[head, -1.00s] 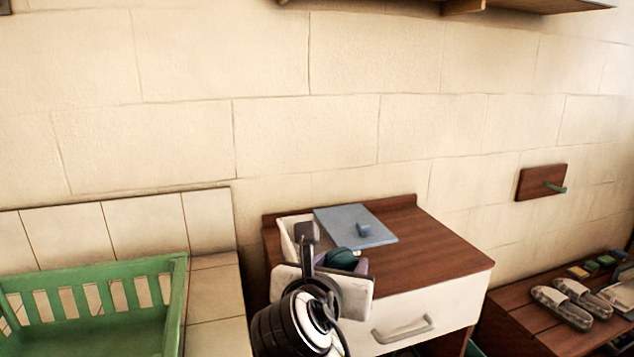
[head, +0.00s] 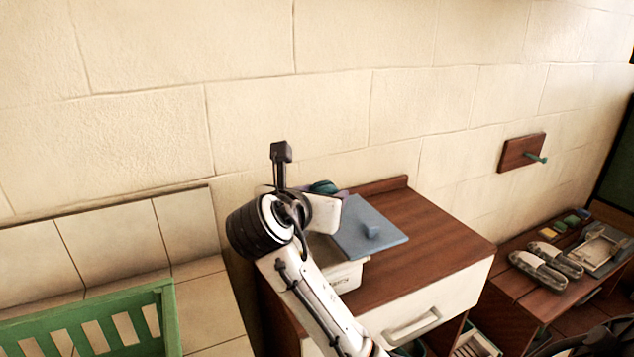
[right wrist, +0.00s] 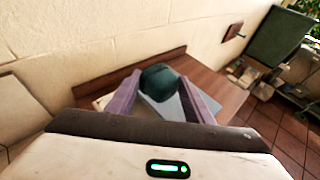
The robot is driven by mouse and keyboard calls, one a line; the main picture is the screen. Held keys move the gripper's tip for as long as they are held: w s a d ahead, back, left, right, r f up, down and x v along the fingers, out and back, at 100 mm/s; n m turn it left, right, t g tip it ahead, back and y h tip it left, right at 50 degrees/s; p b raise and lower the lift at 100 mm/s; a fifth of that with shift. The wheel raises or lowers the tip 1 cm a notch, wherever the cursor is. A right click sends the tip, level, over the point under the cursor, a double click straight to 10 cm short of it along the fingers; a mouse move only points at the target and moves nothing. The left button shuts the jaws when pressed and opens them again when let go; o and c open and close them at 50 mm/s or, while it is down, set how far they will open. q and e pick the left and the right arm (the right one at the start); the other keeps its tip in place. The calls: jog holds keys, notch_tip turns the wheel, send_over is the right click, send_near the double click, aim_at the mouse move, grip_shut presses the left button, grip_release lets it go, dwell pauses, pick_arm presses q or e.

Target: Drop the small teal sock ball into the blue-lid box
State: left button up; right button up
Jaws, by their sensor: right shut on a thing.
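The small teal sock ball (right wrist: 158,82) is held between the purple fingers of my right gripper (right wrist: 160,92) in the right wrist view. In the head view the teal ball (head: 324,187) shows just past my right gripper (head: 330,192), raised above the cabinet. The blue-lid box (head: 345,275) is a white box on the cabinet's left side, partly hidden by my right arm. Its blue lid (head: 368,228) with a small knob lies to the right and covers part of it. My left gripper is not in view.
The box stands on a brown wooden cabinet (head: 440,243) with a white drawer; its right top is clear. A green slatted crate (head: 165,318) is at the lower left. Slippers (head: 540,262) lie on a low bench at right. A wall hook board (head: 522,152) is above.

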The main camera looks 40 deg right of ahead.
notch_tip(320, 180, down, 2)
jog(key=shift+f, duration=0.7)
jog(key=shift+w, duration=0.1)
jog(key=o, duration=1.1)
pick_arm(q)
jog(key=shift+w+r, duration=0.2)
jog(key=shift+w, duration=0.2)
pick_arm(e)
jog(key=shift+a, duration=0.25)
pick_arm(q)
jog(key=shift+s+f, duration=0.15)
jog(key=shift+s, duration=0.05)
pick_arm(e)
jog(key=v, duration=1)
jog(key=shift+d, duration=0.1)
